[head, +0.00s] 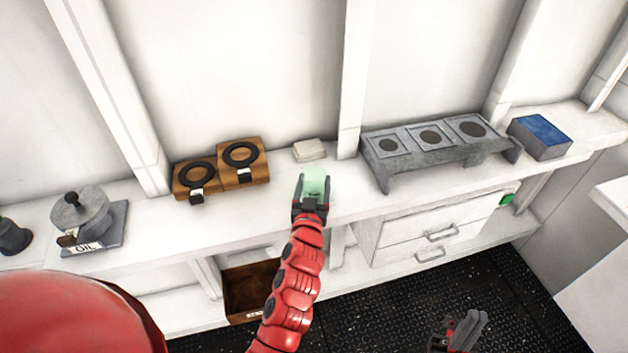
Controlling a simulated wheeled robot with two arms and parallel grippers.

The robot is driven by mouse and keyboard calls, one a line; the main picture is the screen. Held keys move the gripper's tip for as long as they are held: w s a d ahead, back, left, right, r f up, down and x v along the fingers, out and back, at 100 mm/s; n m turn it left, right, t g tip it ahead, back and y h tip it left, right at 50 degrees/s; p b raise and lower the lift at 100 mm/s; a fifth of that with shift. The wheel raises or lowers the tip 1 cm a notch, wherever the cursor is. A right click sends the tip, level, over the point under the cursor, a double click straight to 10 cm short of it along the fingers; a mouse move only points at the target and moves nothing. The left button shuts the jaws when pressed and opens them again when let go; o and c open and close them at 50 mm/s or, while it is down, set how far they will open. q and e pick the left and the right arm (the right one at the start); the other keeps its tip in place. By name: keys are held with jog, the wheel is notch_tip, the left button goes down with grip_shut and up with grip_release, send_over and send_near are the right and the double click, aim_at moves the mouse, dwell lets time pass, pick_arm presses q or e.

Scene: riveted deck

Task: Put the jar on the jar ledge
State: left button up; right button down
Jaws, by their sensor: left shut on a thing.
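The jar (316,179) is pale green and see-through. My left gripper (313,190) is shut on it, in front of the back wall near the middle of the white counter. Its lower part is hidden by the gripper, and I cannot tell whether it touches the counter. A grey raised stand (391,178) with several square plates, each with a dark round spot, stands to the right; it may be the jar ledge, but I see no label. Its spots look empty. My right gripper (467,331) is low over the dark floor, apart from everything; its opening is unclear.
Two wooden blocks with black rings (240,155) and a small pale block (309,149) stand near the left gripper. A blue-topped box (541,135) is right of the stand. Drawers (436,234) are below.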

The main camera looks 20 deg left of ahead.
pick_arm(q)
jog(key=shift+f, duration=0.15)
jog(key=shift+f+b, duration=0.2)
jog(key=shift+b, duration=0.15)
jog(key=o, duration=1.4)
jog(key=shift+r, duration=0.1)
